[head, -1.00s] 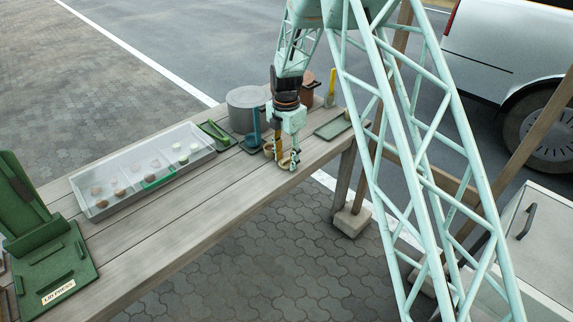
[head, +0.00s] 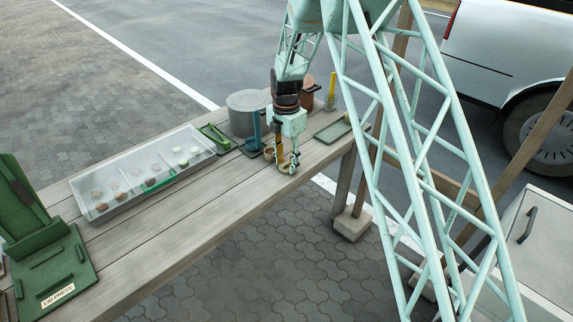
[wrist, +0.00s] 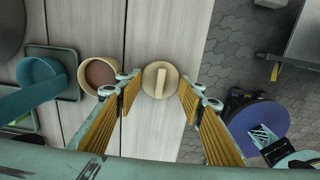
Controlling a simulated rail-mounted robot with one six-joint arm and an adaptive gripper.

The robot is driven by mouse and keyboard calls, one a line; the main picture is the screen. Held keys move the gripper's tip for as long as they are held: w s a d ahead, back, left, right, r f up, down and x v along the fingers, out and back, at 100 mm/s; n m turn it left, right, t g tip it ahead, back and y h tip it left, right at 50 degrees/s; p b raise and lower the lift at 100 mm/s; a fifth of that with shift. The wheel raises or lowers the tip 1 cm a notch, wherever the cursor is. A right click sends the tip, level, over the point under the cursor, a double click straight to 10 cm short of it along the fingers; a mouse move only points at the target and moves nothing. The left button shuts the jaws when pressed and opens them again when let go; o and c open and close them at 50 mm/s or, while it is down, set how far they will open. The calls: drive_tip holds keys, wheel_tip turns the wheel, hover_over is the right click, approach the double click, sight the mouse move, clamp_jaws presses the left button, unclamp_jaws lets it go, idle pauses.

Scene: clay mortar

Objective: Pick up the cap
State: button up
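The cap (wrist: 160,80) is a round, light wooden disc with a raised bar handle across its top. In the wrist view it lies on the bench planks, midway between and beyond my fingertips. My gripper (wrist: 157,88) is open, with an ochre-padded finger on each side and nothing held. In the head view my gripper (head: 288,167) points down over the bench near its front edge, and its fingers largely hide the cap. A small tan-rimmed cup (wrist: 100,74) with a brown inside stands just left of the cap; it is close to the left finger.
A teal round holder (wrist: 40,84) on a green tray stands farther left. A grey pot (head: 247,113), a clear tray of lumps (head: 86,213) and a green lid press (head: 52,262) are on the bench. The bench's front edge is close to the cap's right.

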drive_tip(key=shift+r, duration=0.15)
drive_tip(key=shift+r+p, duration=0.55)
drive_tip(key=shift+r, duration=1.05)
drive_tip(key=s+d+p, duration=0.1)
drive_tip(key=s+d, duration=0.1)
drive_tip(key=s, duration=0.5)
drive_tip(key=s+d+r+p, duration=0.1)
drive_tip(key=s+d, duration=0.1)
drive_tip(key=s, duration=0.6)
drive_tip(key=shift+s+r, duration=0.25)
drive_tip(key=shift+w, duration=0.15)
drive_tip(key=m+p, duration=0.5)
drive_tip(key=p, duration=1.1)
approach(286, 163)
drive_tip(key=w+a, duration=0.4)
drive_tip(key=a, duration=0.1)
drive_tip(key=shift+w+a+r+m+p, duration=0.15)
drive_tip(key=shift+w+a+p, duration=0.1)
drive_tip(key=shift+w, duration=0.15)
drive_tip(key=shift+w+a+r+m+p, duration=0.15)
drive_tip(key=shift+w+r+p, duration=0.1)
drive_tip(key=shift+w, duration=0.15)
drive_tip(key=shift+w+a+r+m+p, duration=0.1)
drive_tip(key=shift+w+a+p, duration=0.15)
drive_tip(key=shift+w, duration=0.15)
